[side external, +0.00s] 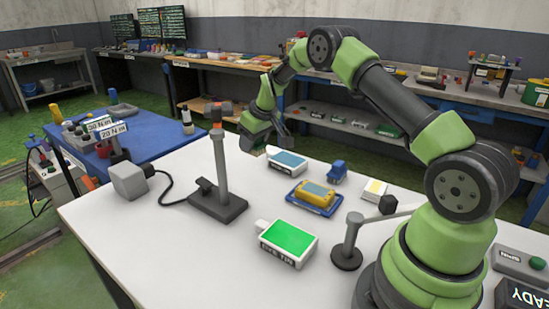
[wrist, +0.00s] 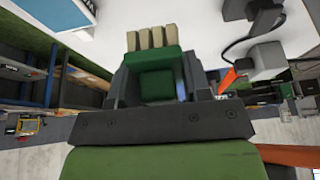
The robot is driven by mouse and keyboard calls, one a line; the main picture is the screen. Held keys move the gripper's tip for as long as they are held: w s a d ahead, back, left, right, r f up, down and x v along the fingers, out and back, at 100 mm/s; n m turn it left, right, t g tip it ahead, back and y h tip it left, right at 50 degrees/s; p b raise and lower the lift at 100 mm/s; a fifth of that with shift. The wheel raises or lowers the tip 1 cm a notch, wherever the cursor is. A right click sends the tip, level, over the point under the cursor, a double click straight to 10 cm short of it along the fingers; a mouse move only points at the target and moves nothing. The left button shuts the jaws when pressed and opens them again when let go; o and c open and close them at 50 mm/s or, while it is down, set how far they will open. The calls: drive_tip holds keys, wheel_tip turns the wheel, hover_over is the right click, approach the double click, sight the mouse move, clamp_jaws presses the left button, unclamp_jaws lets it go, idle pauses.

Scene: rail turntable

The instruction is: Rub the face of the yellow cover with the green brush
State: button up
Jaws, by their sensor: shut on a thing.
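The yellow cover (side external: 314,193) lies on a blue tray (side external: 292,198) in the middle of the white table in the side view. I do not make it out in the wrist view. My gripper (side external: 258,138) is above the far part of the table, to the left of and behind the cover, clear of it. In the wrist view my gripper (wrist: 155,90) is shut on the green brush (wrist: 157,82). Its pale bristles (wrist: 151,38) point away from the palm. In the side view the brush is mostly hidden by the gripper.
A blue-topped box (side external: 287,162) and a small blue block (side external: 337,172) lie behind the cover. A green-topped box (side external: 288,239) is in front. A grey post on a dark base (side external: 217,204) stands left; a small stand (side external: 347,255) is at right. The front left of the table is clear.

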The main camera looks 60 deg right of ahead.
wheel_tip(320, 180, up, 11)
drive_tip(key=shift+f, duration=0.1)
drive_tip(key=s+a+m+h, duration=0.1)
drive_tip(key=s+a+m, duration=0.1)
drive_tip(key=m, duration=0.1)
drive_tip(key=m+g+y, duration=0.2)
drive_tip(key=m+g, duration=0.7)
drive_tip(key=m, duration=2.4)
hover_over(294, 240)
drive_tip(key=w, duration=0.1)
drive_tip(key=shift+n, duration=0.3)
drive_tip(key=f, duration=1.2)
drive_tip(key=shift+w, duration=0.2)
drive_tip(key=shift+h, duration=0.3)
drive_tip(key=shift+f, duration=2.4)
drive_tip(key=shift+f, duration=0.55)
